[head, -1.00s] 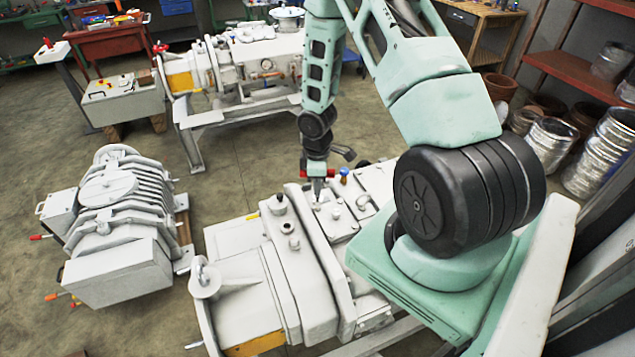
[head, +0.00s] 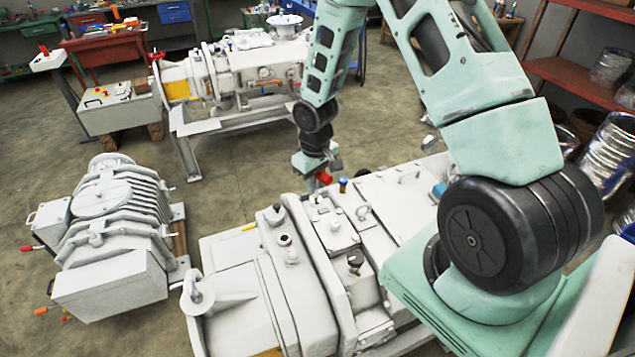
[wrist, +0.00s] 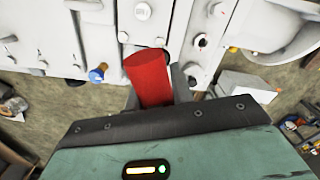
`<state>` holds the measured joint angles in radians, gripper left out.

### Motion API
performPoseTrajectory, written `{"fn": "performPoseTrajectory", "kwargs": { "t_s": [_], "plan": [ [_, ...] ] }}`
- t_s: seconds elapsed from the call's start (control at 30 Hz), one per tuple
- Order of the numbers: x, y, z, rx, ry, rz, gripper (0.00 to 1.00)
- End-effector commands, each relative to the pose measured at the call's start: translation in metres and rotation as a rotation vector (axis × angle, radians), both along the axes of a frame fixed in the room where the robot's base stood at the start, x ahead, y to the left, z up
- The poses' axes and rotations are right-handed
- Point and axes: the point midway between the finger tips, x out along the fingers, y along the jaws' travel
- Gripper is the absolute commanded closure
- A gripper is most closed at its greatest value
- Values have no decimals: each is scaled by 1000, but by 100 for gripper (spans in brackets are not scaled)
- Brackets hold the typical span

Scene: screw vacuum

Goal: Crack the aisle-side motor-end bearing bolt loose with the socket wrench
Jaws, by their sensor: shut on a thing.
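My gripper (wrist: 152,92) is shut on a red cylindrical handle (wrist: 148,76), which I take to be the socket wrench. Its socket end is hidden. In the head view the red handle (head: 323,178) shows just below my gripper (head: 314,172), at the far edge of the big pale vacuum pump (head: 225,250). In the wrist view the handle points at the pump's pale casing (wrist: 100,40), with several bolt heads around, one nearby (wrist: 142,11). I cannot tell which is the aisle-side motor-end bearing bolt, or whether the wrench touches any bolt.
A blue-topped fitting (head: 343,184) stands on the pump close to my gripper. Another pump (head: 110,225) sits at left, a third on a stand (head: 245,75) behind. Floor between is clear.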

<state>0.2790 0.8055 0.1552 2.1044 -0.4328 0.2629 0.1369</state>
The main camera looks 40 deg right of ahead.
Motion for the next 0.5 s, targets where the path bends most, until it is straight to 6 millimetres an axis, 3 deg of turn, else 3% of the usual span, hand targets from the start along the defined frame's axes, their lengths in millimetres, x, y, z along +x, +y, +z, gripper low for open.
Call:
{"fn": "performPoseTrajectory", "kwargs": {
  "t_s": [0.5],
  "plan": [
    [0, 0, -28, 0, 0, 2, 100]
  ]
}}
